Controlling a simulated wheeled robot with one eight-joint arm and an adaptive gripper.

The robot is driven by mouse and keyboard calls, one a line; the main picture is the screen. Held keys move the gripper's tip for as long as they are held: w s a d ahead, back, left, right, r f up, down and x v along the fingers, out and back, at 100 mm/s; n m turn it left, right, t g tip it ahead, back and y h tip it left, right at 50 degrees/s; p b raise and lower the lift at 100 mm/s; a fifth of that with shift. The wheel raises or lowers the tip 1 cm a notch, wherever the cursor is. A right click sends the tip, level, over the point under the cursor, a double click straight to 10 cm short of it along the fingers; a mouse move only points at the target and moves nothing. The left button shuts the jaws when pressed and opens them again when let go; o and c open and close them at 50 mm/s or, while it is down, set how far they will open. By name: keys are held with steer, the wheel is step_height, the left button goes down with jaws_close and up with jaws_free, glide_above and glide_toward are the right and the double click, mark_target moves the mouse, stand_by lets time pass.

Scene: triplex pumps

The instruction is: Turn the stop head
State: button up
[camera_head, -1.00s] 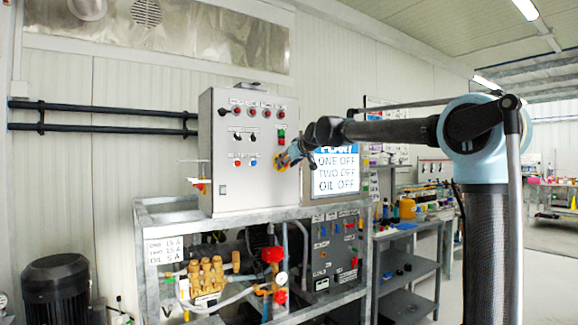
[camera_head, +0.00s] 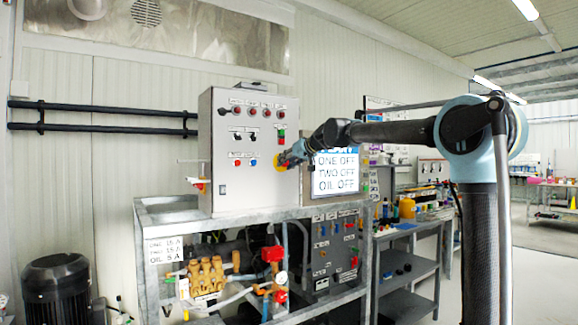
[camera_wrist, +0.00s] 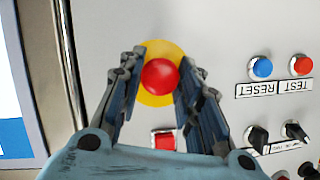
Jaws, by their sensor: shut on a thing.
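The stop head is a round red mushroom button on a yellow disc, on the front of the grey control cabinet (camera_head: 228,118). In the wrist view the red stop head (camera_wrist: 160,76) lies between the fingertips of my gripper (camera_wrist: 160,72), with the yellow disc (camera_wrist: 158,48) showing around it. My gripper is shut on the stop head, one finger on each side. In the head view my gripper (camera_head: 284,160) reaches the cabinet's right part, and the yellow disc (camera_head: 279,162) shows beside it. The red head itself is mostly hidden there.
Blue RESET (camera_wrist: 262,67) and red TEST (camera_wrist: 301,65) buttons sit right of the stop head in the wrist view, with black selector switches (camera_wrist: 258,137) below. A square red button (camera_wrist: 164,139) is between my fingers. The display screen (camera_head: 335,172) stands right of the cabinet.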

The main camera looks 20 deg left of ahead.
steer(key=shift+w, duration=0.1)
stand_by(0.3)
steer(key=o, duration=1)
steer(key=shift+d, duration=0.1)
steer(key=shift+o, duration=0.4)
steer(key=v, duration=1.2)
steer(key=shift+w+f, duration=0.1)
steer(key=shift+f, duration=0.05)
